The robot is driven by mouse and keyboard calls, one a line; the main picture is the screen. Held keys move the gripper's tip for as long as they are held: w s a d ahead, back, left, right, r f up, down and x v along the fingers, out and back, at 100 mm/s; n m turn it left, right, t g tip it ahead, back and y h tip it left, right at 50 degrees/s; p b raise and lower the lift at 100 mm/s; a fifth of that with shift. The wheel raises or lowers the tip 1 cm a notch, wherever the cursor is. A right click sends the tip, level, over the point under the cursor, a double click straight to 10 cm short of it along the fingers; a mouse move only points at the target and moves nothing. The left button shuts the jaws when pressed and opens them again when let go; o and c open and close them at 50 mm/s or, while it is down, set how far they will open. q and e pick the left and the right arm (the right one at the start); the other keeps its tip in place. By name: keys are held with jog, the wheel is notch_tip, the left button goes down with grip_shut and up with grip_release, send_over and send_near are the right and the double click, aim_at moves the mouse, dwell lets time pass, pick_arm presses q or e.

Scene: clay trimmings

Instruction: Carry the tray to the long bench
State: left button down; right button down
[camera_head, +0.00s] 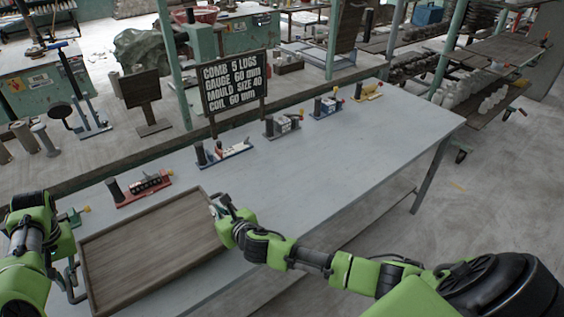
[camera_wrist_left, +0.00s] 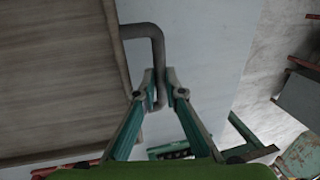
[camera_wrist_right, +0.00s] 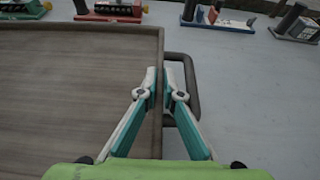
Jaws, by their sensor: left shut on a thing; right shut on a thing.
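The tray (camera_head: 150,250) is a brown wooden rectangle with a low rim and a grey bar handle at each end. It lies over the left part of a long grey-blue bench (camera_head: 330,160); I cannot tell whether it touches the top. It looks empty. My left gripper (camera_wrist_left: 160,82) is shut on the tray's left handle (camera_wrist_left: 155,45). In the head view the left fingers are mostly hidden by my arm. My right gripper (camera_wrist_right: 164,82) is shut at the tray's right side, where the rim and the right handle (camera_wrist_right: 194,90) meet; the exact contact is unclear.
Several small tool fixtures line the bench's back edge, including a red one (camera_head: 145,186), a blue-white one (camera_head: 224,152) and a yellow one (camera_head: 367,91). A black sign (camera_head: 233,83) about comb, gauge, mould and coil stands behind. The bench's right part is clear.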

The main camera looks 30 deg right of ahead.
pick_arm(q)
jog(key=shift+f, duration=0.1)
